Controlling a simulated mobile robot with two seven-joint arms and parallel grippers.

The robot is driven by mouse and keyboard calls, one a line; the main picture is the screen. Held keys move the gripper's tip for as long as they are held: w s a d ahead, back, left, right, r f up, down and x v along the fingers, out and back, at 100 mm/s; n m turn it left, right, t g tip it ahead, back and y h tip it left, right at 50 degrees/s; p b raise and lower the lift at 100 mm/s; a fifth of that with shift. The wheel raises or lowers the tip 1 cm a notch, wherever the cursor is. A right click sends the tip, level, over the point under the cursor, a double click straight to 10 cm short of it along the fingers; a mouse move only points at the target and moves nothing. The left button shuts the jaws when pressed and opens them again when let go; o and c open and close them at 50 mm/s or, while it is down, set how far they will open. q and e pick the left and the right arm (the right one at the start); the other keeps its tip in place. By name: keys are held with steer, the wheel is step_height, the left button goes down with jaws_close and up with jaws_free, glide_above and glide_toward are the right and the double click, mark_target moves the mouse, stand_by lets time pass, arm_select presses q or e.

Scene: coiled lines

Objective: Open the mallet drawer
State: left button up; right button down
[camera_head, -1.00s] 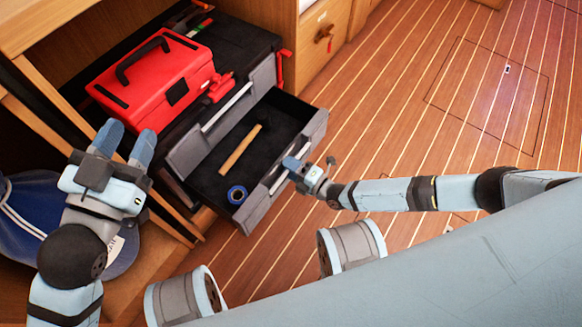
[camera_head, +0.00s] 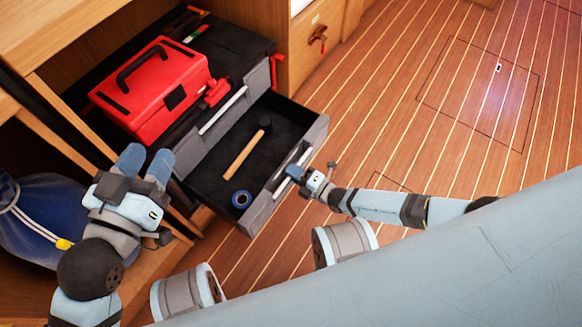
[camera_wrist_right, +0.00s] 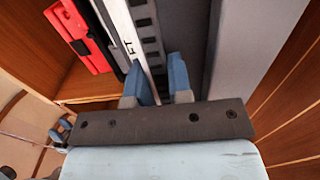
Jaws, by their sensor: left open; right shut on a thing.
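The mallet drawer (camera_head: 206,184) is the lower drawer of a dark chest and stands pulled out, its black inside showing. My right gripper (camera_head: 297,172) is shut on the drawer's handle (camera_head: 282,180) at the front. In the right wrist view its blue fingers (camera_wrist_right: 160,80) close about a pale handle bar (camera_wrist_right: 143,42). My left gripper (camera_head: 147,164) is open and empty, to the left of the drawer.
A red toolbox (camera_head: 150,90) sits on top of the chest (camera_head: 232,50). A blue bag (camera_head: 40,215) lies at the left, behind my left arm. The plank floor (camera_head: 440,110) on the right is mostly clear. A wooden cabinet (camera_head: 325,45) stands behind.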

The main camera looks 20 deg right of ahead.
arm_select(q)
steer(key=shift+f, duration=0.1)
arm_select(e)
steer(key=shift+r, duration=0.1)
steer(key=c, duration=1.1)
jaws_free()
arm_select(q)
steer(key=shift+w+r, duration=0.15)
steer(key=shift+r, duration=0.05)
arm_select(e)
steer(key=shift+o, duration=0.3)
arm_select(q)
steer(key=r+n+p, duration=0.1)
steer(key=p, duration=0.1)
steer(key=s+r+n+p, duration=0.1)
steer(key=p, duration=0.1)
steer(key=shift+s+d, duration=0.25)
steer(key=shift+d, duration=0.05)
arm_select(e)
steer(key=v, duration=1.4)
